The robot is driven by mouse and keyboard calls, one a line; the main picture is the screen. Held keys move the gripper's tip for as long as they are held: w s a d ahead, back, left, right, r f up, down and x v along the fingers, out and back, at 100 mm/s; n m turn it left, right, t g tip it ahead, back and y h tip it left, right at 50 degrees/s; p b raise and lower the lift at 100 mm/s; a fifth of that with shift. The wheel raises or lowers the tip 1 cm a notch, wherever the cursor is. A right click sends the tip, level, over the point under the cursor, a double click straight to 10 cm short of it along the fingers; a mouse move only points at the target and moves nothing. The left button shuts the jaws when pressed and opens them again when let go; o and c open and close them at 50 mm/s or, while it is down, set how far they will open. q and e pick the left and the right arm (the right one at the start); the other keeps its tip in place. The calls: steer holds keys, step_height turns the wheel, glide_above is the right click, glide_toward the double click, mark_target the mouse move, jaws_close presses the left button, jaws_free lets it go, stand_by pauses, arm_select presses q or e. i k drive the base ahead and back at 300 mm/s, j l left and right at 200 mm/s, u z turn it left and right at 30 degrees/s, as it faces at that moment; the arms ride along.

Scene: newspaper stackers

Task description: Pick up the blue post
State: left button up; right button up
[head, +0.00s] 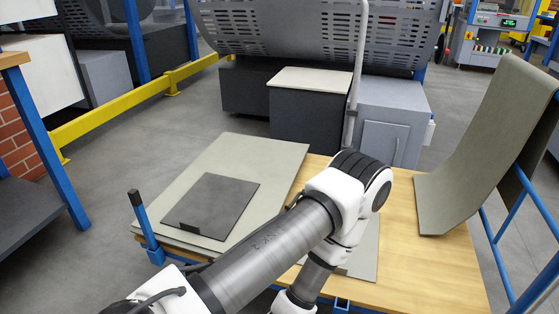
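A short blue post (146,229) with a black top stands upright at the table's left corner, in the left-middle of the head view. Its lower end is at the table edge. One of my arms reaches in from the bottom left and bends back down at the right of the post, apart from it in the picture. That arm's gripper is below the picture edge and hidden. No other gripper shows. I cannot tell what either gripper holds.
The wooden table (430,265) carries a grey-green board (262,155) with a dark sheet (215,202) on it. A curved grey-green chute (480,150) stands at the right. A yellow rail (125,105) and a blue-legged frame (48,150) are at the left. Grey floor lies between.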

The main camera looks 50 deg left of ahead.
mark_target(134, 194)
steer(key=u, duration=2.55)
